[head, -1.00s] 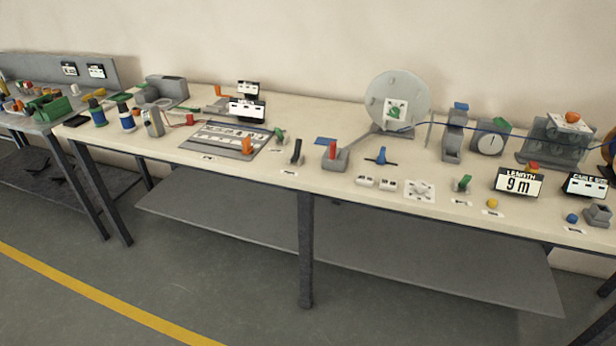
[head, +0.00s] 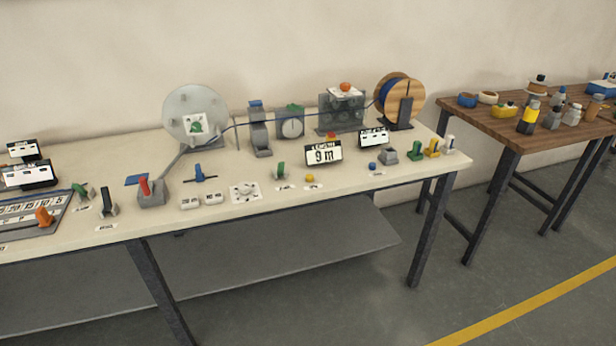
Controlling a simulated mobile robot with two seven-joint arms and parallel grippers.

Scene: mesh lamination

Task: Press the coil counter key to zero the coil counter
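A length display (head: 323,153) reading 9 m stands on the cream bench, with a small yellow button (head: 310,178) in front of it and a red cap on top. A second black-and-white display (head: 373,138) stands to its right; its text is too small to read. A small blue button (head: 372,166) sits in front of that one. The labels by the buttons are too small to read, so I cannot tell which is the coil counter key. Neither of my grippers is in view.
A brown wooden table (head: 474,113) with bottles stands at right. The floor before the benches is clear.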

